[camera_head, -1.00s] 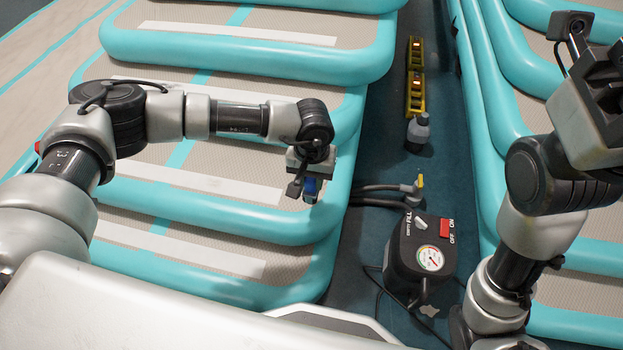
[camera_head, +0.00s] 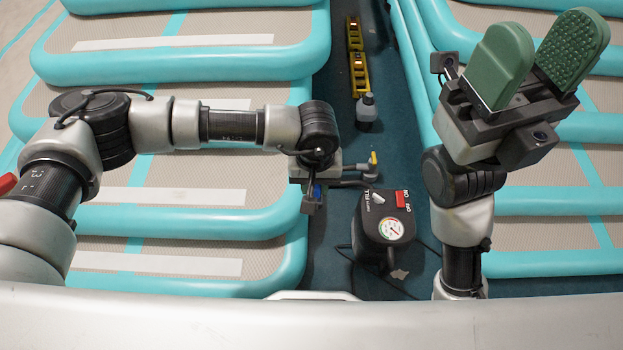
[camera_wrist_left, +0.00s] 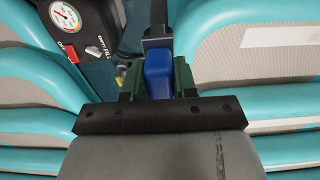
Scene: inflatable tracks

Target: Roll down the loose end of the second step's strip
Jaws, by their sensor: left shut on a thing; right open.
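My left gripper (camera_head: 314,190) is shut on a blue-handled tool (camera_wrist_left: 158,76). The blue handle sits between the green finger pads in the left wrist view, with a dark part beyond it. In the head view this gripper hangs at the right edge of the left track, beside the pump. White strips lie across the left track's steps, such as one strip (camera_head: 172,41) at the back and another (camera_head: 175,196) nearer. I cannot tell a loose end on any strip. My left forearm hides part of a middle strip. My right gripper (camera_head: 540,50) is open, empty and raised over the right track.
A black pump (camera_head: 385,232) with a gauge and red switch stands on the blue floor between the tracks. Hoses run beside my left gripper.

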